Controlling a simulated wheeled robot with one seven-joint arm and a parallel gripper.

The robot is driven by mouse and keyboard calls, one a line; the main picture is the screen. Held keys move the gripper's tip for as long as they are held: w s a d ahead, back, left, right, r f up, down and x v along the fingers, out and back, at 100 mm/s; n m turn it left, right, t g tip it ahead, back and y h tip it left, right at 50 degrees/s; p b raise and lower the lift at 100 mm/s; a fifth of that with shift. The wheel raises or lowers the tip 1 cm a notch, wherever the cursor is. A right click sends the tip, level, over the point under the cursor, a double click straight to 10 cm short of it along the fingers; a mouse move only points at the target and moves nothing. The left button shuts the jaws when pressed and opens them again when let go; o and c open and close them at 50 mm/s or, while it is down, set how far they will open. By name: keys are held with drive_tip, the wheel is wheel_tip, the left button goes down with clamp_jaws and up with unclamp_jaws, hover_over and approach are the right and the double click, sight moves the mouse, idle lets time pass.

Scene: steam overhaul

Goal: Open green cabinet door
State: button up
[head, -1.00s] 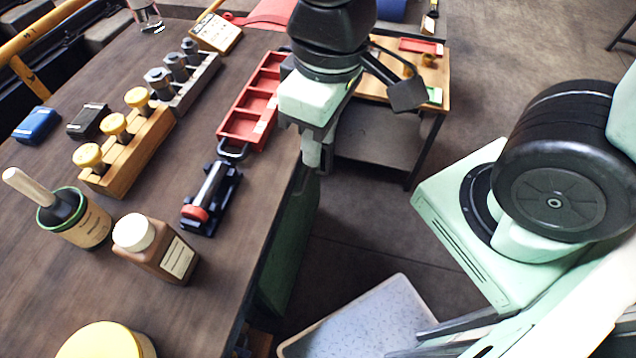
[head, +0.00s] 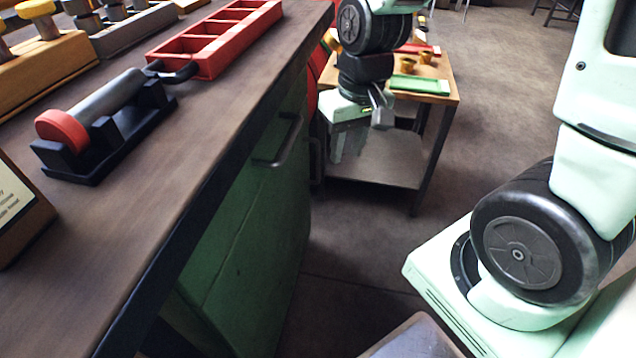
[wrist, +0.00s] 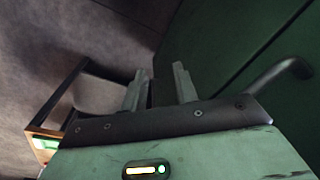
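The green cabinet door (head: 255,225) is under the workbench and looks shut. Its dark bar handle (head: 284,145) sits near the top of the door, below the bench edge. My gripper (head: 347,158) is to the right of the handle, apart from it, pointing down in front of the cabinet. In the wrist view the two fingers (wrist: 160,76) are spread with an empty gap between them. The green door panel (wrist: 215,40) fills the right of that view, and the handle (wrist: 285,75) shows to the right of the fingers.
The workbench top (head: 190,140) carries a red tray (head: 215,40) and a black stand with a red-ended cylinder (head: 95,125). A small wooden-topped table (head: 440,75) stands behind my gripper. The floor (head: 350,250) in front of the cabinet is open.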

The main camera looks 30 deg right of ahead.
drive_tip(key=w+d+f+m+g+y+b, duration=0.1)
drive_tip(key=w+d+f+m+y+b, duration=0.2)
drive_tip(key=d+f+m, duration=0.4)
drive_tip(key=w+d+f+m+g+y+b, duration=0.15)
drive_tip(key=f+m+y, duration=0.35)
drive_tip(key=f, duration=0.5)
drive_tip(key=w+d+f+m+t+y, duration=0.3)
drive_tip(key=d+m+t, duration=0.3)
drive_tip(key=w+d+f+m+t+y, duration=0.3)
drive_tip(key=w+d+m+t, duration=0.1)
drive_tip(key=d+m+t, duration=0.25)
drive_tip(key=b, duration=0.3)
hover_over(318, 179)
drive_tip(key=shift+w+d+r+n+g, duration=0.2)
drive_tip(key=shift+w+r+n+g, duration=0.1)
drive_tip(key=shift+w+g, duration=0.1)
drive_tip(key=shift+s, duration=0.1)
clamp_jaws()
